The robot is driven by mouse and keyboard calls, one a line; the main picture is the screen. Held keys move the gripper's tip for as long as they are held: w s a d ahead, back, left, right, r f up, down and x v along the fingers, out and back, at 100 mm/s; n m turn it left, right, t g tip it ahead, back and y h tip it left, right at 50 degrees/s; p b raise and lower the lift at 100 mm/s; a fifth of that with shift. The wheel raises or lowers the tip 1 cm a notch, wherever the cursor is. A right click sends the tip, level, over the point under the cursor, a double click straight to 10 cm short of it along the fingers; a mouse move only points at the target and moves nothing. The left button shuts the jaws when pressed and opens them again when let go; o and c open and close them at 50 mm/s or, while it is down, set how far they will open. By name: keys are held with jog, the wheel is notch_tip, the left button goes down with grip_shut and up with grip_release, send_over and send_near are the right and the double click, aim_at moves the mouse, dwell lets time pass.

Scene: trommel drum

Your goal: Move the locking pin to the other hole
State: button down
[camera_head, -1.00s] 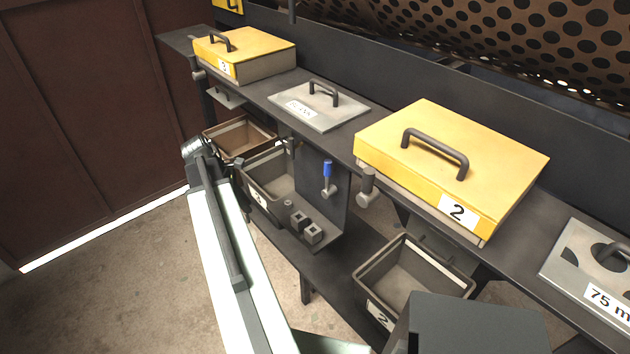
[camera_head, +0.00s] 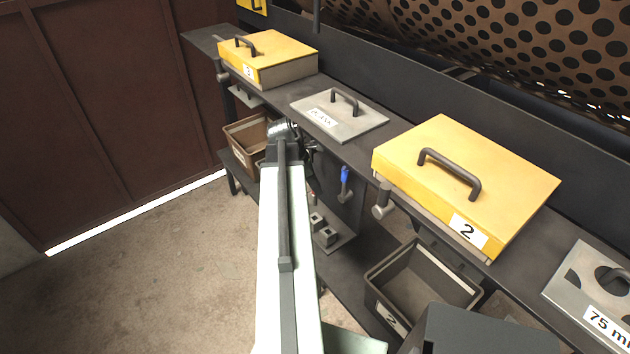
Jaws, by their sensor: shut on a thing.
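My gripper (camera_head: 311,150) is at the far end of my pale arm, in front of the shelf and below the grey lidded plate. It is small, dark and mostly hidden behind the wrist. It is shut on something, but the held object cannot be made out. A blue-topped handle with a grey lower end (camera_head: 345,183) stands at the dark upright panel, right of my gripper and apart from it. I cannot tell from this view whether it is the locking pin. No pin hole can be made out.
Yellow covers marked 3 (camera_head: 270,58) and 2 (camera_head: 475,180) sit on the dark shelf, with a grey handled plate (camera_head: 350,122) between them. Grey blocks (camera_head: 326,235) and open bins (camera_head: 470,290) are below. A perforated drum (camera_head: 520,45) is behind. The floor at left is clear.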

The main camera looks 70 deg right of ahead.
aim_at(315, 205)
jog(key=shift+f+b, duration=2.95)
jog(key=shift+w+f+b, duration=0.1)
jog(key=shift+f+b, duration=0.3)
jog(key=shift+f, duration=0.05)
jog(key=shift+f+b, duration=0.95)
jog(key=shift+b, duration=0.05)
jog(key=shift+f+b, duration=0.95)
jog(key=shift+f, duration=0.1)
jog(key=shift+f+b, duration=0.5)
jog(key=shift+b, duration=0.1)
